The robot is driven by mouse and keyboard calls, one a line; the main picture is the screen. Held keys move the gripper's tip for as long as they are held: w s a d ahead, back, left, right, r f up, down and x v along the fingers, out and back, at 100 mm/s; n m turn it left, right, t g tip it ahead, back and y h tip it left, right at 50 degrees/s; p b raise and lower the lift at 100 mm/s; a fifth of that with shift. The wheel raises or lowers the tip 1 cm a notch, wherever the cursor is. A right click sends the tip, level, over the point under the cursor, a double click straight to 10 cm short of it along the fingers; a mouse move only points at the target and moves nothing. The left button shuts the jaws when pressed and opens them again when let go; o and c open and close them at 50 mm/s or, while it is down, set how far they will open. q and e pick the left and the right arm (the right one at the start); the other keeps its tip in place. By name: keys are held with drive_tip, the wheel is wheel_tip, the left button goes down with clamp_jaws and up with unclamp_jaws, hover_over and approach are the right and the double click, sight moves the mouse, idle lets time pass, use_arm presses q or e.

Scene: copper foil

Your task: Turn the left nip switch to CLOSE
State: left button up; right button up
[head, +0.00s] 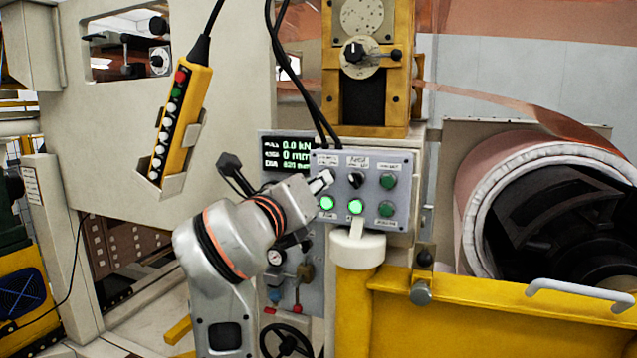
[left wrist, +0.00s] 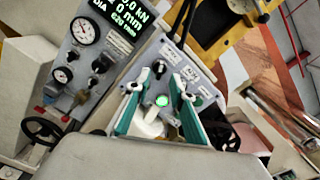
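The grey control box (head: 372,165) carries switches and green buttons. The left nip switch is hidden behind my gripper in the head view. The black knob (left wrist: 158,67) at the left end of the upper row, in the left wrist view, appears to be this switch. My left gripper (head: 320,182) reaches the box's left side. In the left wrist view its teal fingers (left wrist: 156,88) are spread apart, with the knob just beyond the gap between the tips. Contact and the knob's setting are unclear. The middle black switch (head: 355,180) is visible. My right gripper is out of view.
Two lit green buttons (head: 355,206) sit in the lower row. A white cylindrical post (head: 360,247) stands just below the box. A display (head: 287,152) is at its left, and black cables hang above. A yellow pendant (head: 181,122) hangs at left; a copper roll (head: 535,195) is at right.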

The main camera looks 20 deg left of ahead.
use_arm(q)
drive_tip(key=s, duration=0.4)
drive_tip(key=shift+a, duration=0.1)
drive_tip(key=shift+a, duration=0.1)
